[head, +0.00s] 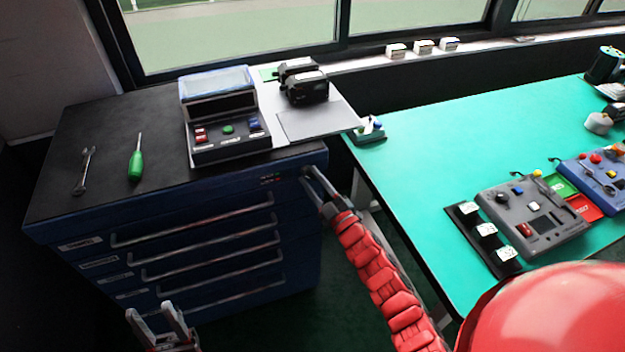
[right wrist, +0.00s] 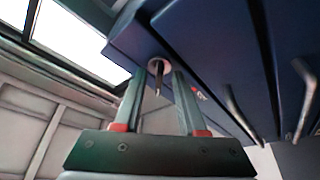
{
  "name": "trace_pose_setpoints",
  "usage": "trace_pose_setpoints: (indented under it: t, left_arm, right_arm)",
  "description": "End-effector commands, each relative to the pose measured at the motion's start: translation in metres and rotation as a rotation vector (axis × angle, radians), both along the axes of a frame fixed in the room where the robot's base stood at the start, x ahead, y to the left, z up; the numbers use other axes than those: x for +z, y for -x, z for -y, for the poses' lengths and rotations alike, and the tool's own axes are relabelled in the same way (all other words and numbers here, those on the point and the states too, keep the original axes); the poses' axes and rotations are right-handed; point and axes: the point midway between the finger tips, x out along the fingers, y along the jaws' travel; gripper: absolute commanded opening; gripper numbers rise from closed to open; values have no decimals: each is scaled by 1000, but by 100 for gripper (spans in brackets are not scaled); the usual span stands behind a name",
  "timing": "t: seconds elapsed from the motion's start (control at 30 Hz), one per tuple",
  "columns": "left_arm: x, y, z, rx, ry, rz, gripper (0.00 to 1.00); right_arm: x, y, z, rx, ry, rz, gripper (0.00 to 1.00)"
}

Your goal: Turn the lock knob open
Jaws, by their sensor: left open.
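The lock knob (right wrist: 158,66) shows in the right wrist view as a small round fitting with a thin stem, at the top corner of the blue drawer cabinet's front. In the head view it is hidden or too small to make out behind my right gripper. My right gripper (head: 311,177) is at the cabinet's upper right front corner. In the right wrist view its two fingers (right wrist: 170,85) are apart, with the knob near the tips, closer to the left finger; contact cannot be told. My left gripper (head: 162,309) is open and empty, low in front of the drawers.
The blue cabinet (head: 75,252) has several long drawer handles. On its black top lie a wrench (head: 84,172), a green screwdriver (head: 136,160) and a control box (head: 225,115). A green table (head: 430,150) with devices stands right, close to my right arm.

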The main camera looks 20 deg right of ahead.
Motion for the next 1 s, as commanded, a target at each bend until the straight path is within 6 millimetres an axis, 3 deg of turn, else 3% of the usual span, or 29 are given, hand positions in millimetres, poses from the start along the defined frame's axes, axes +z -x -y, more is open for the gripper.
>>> trace_pose_setpoints:
  t: [0.37, 0.47, 0.8, 1.0]
  left_arm:
    - [-3, 0, 0, 0, 0, 0, 50]
    - [-7, 0, 0, 0, 0, 0, 50]
    - [-22, 0, 0, 0, 0, 0, 50]
    - [-25, 0, 0, 0, 0, 0, 50]
  right_arm:
    - [-4, 9, 4, -1, 1, 1, 40]
    - [-8, 25, 8, 1, 2, 4, 40]
    - [-36, 108, 36, -4, 1, -4, 40]
    - [-44, 143, 47, -2, 0, -2, 40]
